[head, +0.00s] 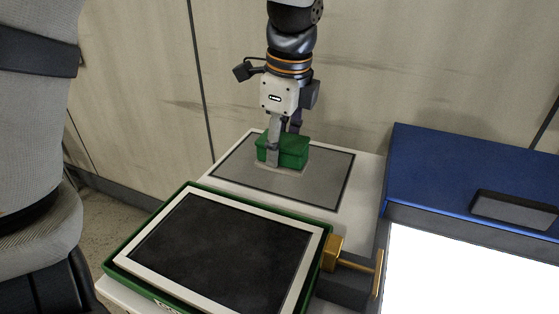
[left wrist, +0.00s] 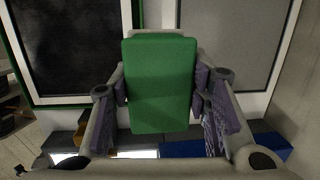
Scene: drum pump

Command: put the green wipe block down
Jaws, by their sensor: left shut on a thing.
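The green wipe block (head: 288,150) is at the grey pad (head: 237,178) on the white table, in the head view. A light layer shows along its underside, close to or on the pad; I cannot tell whether it touches. My left gripper (head: 283,147) comes down from above and is shut on the block's sides. In the left wrist view the block (left wrist: 160,85) fills the space between the two fingers of my left gripper (left wrist: 160,92). The pad (left wrist: 228,50) lies beyond it there. My right gripper is not in view.
A green tray with a white frame and dark panel (head: 215,248) stands in front of the pad. A brass fitting with a bar (head: 352,257) sticks out at its right. A blue case (head: 455,175) and a bright white surface (head: 470,275) are to the right. A wall stands behind.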

